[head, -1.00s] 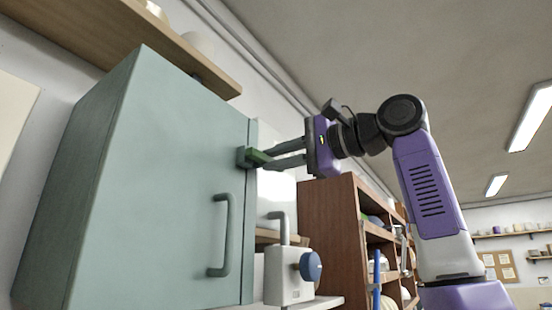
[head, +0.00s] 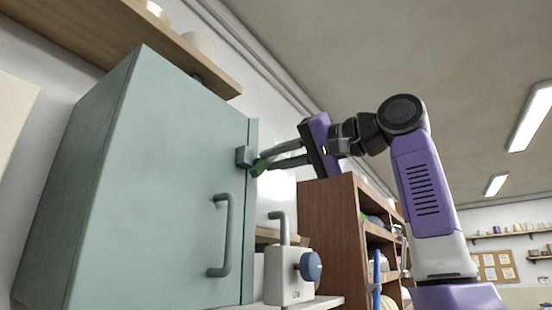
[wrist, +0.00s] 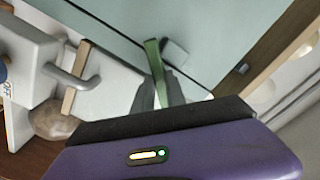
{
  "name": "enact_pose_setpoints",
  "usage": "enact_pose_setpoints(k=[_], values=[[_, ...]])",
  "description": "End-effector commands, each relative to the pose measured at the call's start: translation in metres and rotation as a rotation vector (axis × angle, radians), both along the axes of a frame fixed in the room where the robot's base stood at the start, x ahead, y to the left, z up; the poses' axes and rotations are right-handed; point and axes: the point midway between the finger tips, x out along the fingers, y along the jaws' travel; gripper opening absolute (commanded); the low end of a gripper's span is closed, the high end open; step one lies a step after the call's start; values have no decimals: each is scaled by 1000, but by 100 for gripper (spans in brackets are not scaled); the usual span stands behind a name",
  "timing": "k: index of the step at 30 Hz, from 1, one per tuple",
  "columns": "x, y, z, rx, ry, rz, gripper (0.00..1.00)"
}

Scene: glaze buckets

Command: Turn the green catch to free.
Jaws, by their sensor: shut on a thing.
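The green catch (head: 261,166) sits at the upper right edge of the pale teal cabinet door (head: 165,190), beside a small grey-teal block (head: 243,156). My gripper (head: 268,163) comes in from the right and is shut on the catch. My wrist and fingers are tilted, and the catch slants with them. In the wrist view the green catch (wrist: 154,60) shows as a bar between my two fingertips (wrist: 163,85), its far end reaching past them over the door edge. The fingers hide part of the catch.
A grey bar handle (head: 222,236) stands out from the door below the catch. A white box with a blue knob (head: 310,266) and a bent pipe is below my gripper. A wooden shelf unit (head: 328,225) stands behind. A wall shelf (head: 130,30) hangs above the cabinet.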

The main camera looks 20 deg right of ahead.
Motion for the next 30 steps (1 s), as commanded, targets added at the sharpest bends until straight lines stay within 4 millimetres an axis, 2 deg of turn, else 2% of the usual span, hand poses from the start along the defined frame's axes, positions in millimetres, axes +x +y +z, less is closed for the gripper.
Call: enact_pose_setpoints(k=[18, 30], values=[[0, 0, -2, -465, -304, 1, 0], [0, 0, -2, -624, -411, 3, 0]])
